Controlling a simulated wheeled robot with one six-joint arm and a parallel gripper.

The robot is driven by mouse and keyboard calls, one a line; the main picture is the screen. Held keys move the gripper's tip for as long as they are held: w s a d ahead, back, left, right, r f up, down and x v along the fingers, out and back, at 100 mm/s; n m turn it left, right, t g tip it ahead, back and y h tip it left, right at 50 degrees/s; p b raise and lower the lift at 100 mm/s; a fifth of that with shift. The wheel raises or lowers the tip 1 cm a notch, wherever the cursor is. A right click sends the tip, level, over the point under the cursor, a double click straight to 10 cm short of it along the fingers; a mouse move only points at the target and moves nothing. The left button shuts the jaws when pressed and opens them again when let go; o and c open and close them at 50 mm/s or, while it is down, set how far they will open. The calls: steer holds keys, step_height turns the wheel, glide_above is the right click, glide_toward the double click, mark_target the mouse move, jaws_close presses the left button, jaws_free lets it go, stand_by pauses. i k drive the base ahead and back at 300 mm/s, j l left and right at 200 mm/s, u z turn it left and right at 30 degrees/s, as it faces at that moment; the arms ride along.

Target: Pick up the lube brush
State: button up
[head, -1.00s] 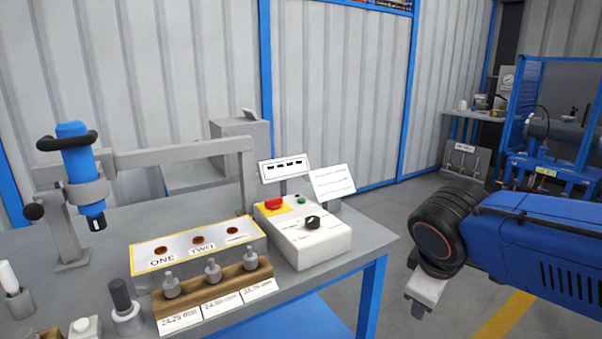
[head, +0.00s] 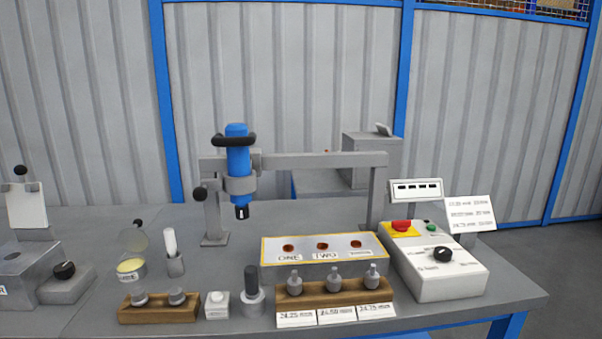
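What looks like the lube brush (head: 170,242) is a pale upright stick in a small grey holder (head: 176,265) on the workbench, left of centre. Its lower end is hidden inside the holder. An open round tin (head: 131,268) with yellowish contents and a partly legible label stands just to its left, with a clear round lid raised behind it. My gripper is not in view.
A wooden rack (head: 160,312) with two metal pieces, a small white block (head: 217,304) and a dark-handled tool (head: 252,290) stand in front. A blue tool (head: 238,165) hangs from a grey frame behind right. A control box (head: 440,278) is at the right.

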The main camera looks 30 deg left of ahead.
mark_target(168, 235)
steer(key=u, duration=0.4)
steer(key=i+j+u, duration=0.1)
steer(key=u, duration=0.3)
steer(key=i+u, duration=0.1)
steer(key=u, duration=0.65)
steer(key=i, duration=0.05)
